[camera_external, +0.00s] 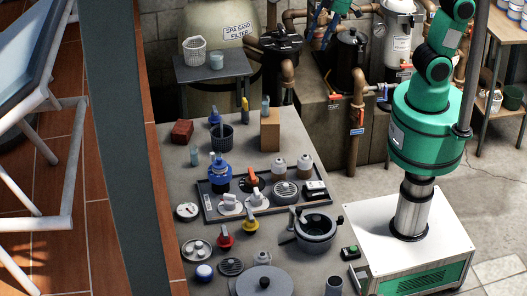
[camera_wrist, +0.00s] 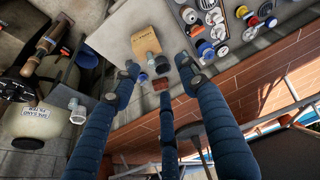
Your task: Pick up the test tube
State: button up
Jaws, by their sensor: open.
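I cannot say for certain which small vessel is the test tube. A slim pale-blue tube (camera_external: 265,106) stands upright at the tan box (camera_external: 270,132); whether it is on top or behind is unclear. A smaller pale vial (camera_external: 194,155) stands on the grey table left of the dark cup. In the wrist view, a small pale tube (camera_wrist: 150,58) shows by the box (camera_wrist: 146,41). My gripper (camera_wrist: 160,80) has its blue fingers spread, open and empty, well above the table. In the external view, dark-blue fingers (camera_external: 317,20) show partly at the top.
A dark mesh cup (camera_external: 222,137), red brick (camera_external: 182,131) and yellow bottle (camera_external: 245,109) stand near the box. A tray (camera_external: 240,210) of valves and a black-handled pot (camera_external: 315,230) crowd the front. Pipes (camera_external: 358,110) rise behind the table. Some bare tabletop lies around the box.

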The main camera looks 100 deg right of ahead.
jog(key=w+a+f+n+g+p, duration=0.1)
jog(key=w+f+p, duration=0.2)
jog(key=w, duration=0.8)
jog(key=w+a+f+n+g+p, duration=0.1)
jog(key=w+f+p, duration=0.15)
jog(key=w, duration=0.85)
jog(key=w+a+f+n+g+p, duration=0.1)
jog(key=w+f+p, duration=0.1)
jog(key=w+f, duration=0.6)
jog(key=w+a+f+g+p, duration=0.1)
jog(key=w+f+p, duration=0.2)
jog(key=w+f, duration=0.5)
notch_tip(320, 180, down, 7)
jog(key=shift+w+a+r+n, duration=0.15)
jog(key=shift+r+n, duration=0.05)
jog(key=shift+n, duration=0.2)
jog(key=shift+f, duration=0.15)
notch_tip(320, 180, down, 8)
jog(key=p, duration=0.1)
jog(key=shift+f, duration=0.15)
jog(key=shift+f+p, duration=0.75)
jog(key=shift+f, duration=1.85)
